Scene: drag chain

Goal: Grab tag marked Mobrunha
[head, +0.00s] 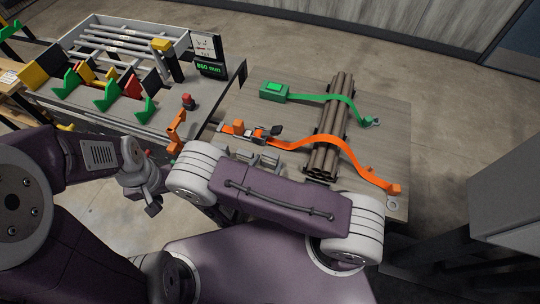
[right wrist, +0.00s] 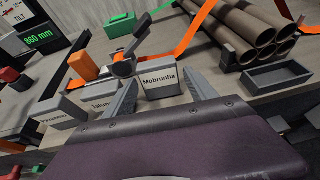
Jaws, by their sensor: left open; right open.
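The tag marked Mobrunha (right wrist: 160,78) is a small pale block with black lettering, standing upright on the table in the right wrist view. My right gripper (right wrist: 163,92) is open, with one finger to each side of this tag. I cannot tell whether either finger touches it. In the head view my right arm hides much of this area, and the lettering cannot be read. My left gripper (head: 150,205) is open and empty, low at the left, off the wooden table and far from the tags.
Two other labelled tags (right wrist: 104,103) stand left of Mobrunha, partly covered. An orange strap (head: 345,150) with a ratchet and a green strap (head: 345,100) cross a pipe bundle (head: 332,125). A grey tray (right wrist: 277,76) lies right. A cluttered bench (head: 150,115) stands left.

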